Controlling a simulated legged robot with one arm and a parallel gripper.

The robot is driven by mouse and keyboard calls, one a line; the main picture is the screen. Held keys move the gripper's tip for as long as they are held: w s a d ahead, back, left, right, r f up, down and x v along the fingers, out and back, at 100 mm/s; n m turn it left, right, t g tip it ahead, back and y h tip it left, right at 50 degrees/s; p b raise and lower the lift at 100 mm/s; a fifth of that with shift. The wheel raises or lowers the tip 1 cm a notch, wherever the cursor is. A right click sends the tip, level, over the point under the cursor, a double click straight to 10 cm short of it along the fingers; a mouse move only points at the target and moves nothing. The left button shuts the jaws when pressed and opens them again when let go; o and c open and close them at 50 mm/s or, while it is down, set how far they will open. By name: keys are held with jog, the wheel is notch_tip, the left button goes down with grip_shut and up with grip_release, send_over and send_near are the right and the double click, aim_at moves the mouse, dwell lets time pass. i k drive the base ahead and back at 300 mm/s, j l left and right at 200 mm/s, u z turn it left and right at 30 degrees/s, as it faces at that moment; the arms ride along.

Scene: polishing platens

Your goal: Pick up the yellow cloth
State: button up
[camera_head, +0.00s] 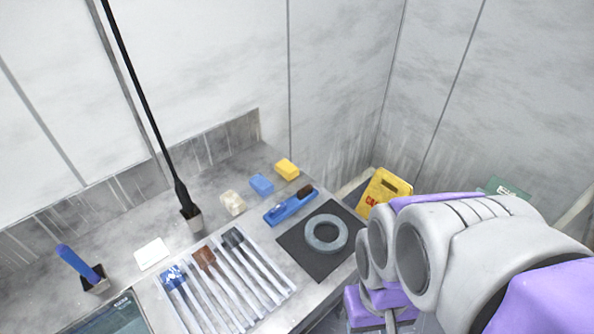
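A small yellow folded block, which looks like the yellow cloth (287,169), lies at the back right of the grey counter. A blue block of similar shape (262,184) lies to its left, and a cream one (232,203) lies further left. My arm, in white and purple, fills the lower right of the view. The fingers of my gripper do not show, and nothing is touching the yellow cloth.
A blue tool (291,206) and a grey ring (326,233) on a dark mat (302,258) lie in front of the cloth. A tray of brushes (282,285) is nearer. A yellow sign (383,190) stands right. A black pole (150,120) rises left. Walls close the back.

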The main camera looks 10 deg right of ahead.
aim_at(287, 170)
jog(key=i+l+u, duration=0.3)
jog(key=i+l, duration=0.15)
jog(key=l, duration=0.2)
jog(key=i+l+u, duration=0.15)
jog(key=l, duration=0.25)
jog(key=i, duration=0.1)
